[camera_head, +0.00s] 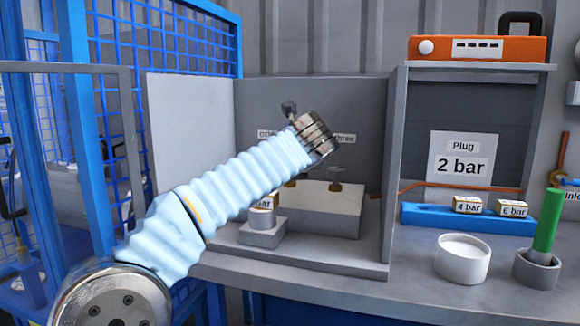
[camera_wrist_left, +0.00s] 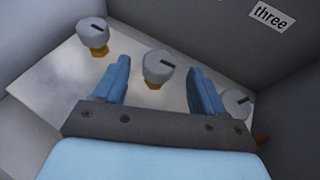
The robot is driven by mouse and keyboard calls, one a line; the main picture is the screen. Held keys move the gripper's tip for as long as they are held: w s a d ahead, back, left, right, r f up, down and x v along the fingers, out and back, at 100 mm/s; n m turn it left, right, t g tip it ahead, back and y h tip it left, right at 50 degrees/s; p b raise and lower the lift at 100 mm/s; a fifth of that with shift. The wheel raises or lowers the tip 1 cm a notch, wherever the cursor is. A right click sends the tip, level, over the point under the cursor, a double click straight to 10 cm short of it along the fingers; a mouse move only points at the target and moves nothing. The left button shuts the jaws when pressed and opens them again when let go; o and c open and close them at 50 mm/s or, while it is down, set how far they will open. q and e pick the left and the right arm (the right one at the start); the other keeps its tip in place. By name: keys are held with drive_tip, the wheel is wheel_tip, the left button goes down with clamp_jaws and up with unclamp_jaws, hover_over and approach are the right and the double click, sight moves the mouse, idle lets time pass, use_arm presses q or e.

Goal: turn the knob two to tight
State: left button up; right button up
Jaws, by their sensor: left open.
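Three grey knobs with dark slots on top and brass-coloured stems stand in a row on a pale block (camera_head: 310,208). In the left wrist view they are the left knob (camera_wrist_left: 91,30), the middle knob (camera_wrist_left: 158,64) and the right knob (camera_wrist_left: 237,102). The "three" label (camera_wrist_left: 271,16) is on the wall near the right one. My left gripper (camera_wrist_left: 159,78) is open, its blue fingers on either side of the middle knob; I cannot tell whether they touch it. My right gripper is out of view.
Grey panels (camera_head: 190,140) enclose the block at the left, back and right. To the right are a blue tray (camera_head: 425,215), a white cup (camera_head: 462,262) and a green-handled tool (camera_head: 547,222) in a holder.

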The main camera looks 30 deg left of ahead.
use_arm(q)
drive_tip(key=shift+x, duration=2.4)
drive_tip(key=shift+c, duration=0.5)
drive_tip(key=shift+s, duration=0.1)
drive_tip(key=c, duration=0.9)
drive_tip(key=shift+o, duration=0.2)
drive_tip(key=shift+a+r+m+h+p, duration=0.2)
drive_tip(key=shift+m+h+p, duration=0.2)
drive_tip(key=shift+p, duration=0.2)
drive_tip(key=shift+d+f+m+t, duration=0.15)
drive_tip(key=shift+m+t, duration=0.15)
drive_tip(key=shift+t, duration=0.2)
drive_tip(key=o, duration=1)
drive_tip(key=shift+c, duration=0.2)
